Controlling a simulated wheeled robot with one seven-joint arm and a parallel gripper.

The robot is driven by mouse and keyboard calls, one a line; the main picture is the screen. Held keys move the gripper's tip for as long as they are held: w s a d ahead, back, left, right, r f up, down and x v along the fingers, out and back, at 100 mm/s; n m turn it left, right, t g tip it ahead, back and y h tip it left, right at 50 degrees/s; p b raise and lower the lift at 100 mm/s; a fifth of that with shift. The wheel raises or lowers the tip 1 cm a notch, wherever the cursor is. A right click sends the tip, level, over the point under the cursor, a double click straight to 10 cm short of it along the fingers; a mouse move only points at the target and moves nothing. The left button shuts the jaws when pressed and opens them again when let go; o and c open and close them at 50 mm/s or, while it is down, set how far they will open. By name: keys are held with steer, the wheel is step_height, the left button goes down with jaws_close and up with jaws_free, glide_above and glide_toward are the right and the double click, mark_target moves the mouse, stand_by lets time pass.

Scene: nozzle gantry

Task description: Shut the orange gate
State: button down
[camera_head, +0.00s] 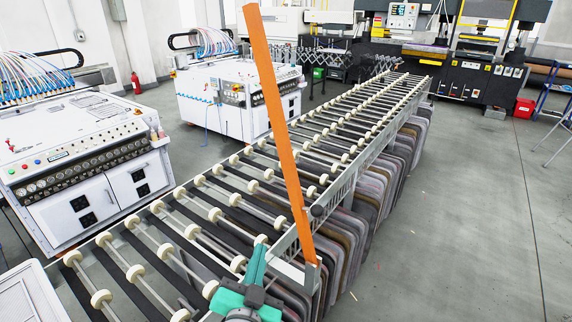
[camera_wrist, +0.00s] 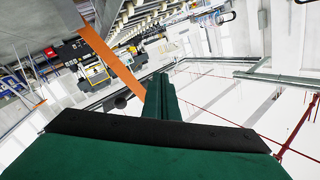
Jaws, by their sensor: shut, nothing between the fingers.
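The orange gate (camera_head: 277,120) is a long flat bar. It stands raised and tilted in the head view, its top leaning left and its foot at a bracket on the near right side of the roller conveyor. My teal gripper (camera_head: 261,247) is low in the head view, left of the gate's foot and over the conveyor's near end. In the wrist view the gate (camera_wrist: 112,58) runs diagonally to the left of my gripper (camera_wrist: 162,76). The fingers are together with nothing between them. A gap shows between them and the bar; I cannot tell the depth.
The roller conveyor (camera_head: 216,213) with white wheels runs away to the upper right. Dark and grey panels (camera_head: 376,185) hang along its right side. White machines (camera_head: 84,165) stand at the left. The grey floor (camera_head: 460,200) at the right is clear.

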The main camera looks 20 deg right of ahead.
steer(key=d+r+m+g+h, duration=0.1)
steer(key=d+r+m, duration=0.15)
steer(key=r, duration=0.35)
steer(key=d+r+m+h, duration=0.1)
steer(key=r+m+h, duration=0.15)
steer(key=r, duration=0.35)
steer(key=m+g, duration=0.2)
steer(key=m, duration=0.6)
glide_toward(287, 152)
steer(key=s+d+r, duration=0.1)
steer(key=s+r, duration=0.1)
steer(key=s, duration=0.4)
steer(key=shift+h, duration=0.25)
steer(key=x, duration=0.3)
steer(key=w+a+x, duration=0.1)
steer(key=x, duration=0.3)
steer(key=a+x, duration=0.1)
steer(key=x, duration=0.2)
steer(key=shift+w+d, duration=0.25)
steer(key=shift+w, duration=0.2)
steer(key=shift+w+a+f, duration=0.3)
steer(key=shift+w+a, duration=0.05)
steer(key=shift+w, duration=0.3)
steer(key=shift+s, duration=0.1)
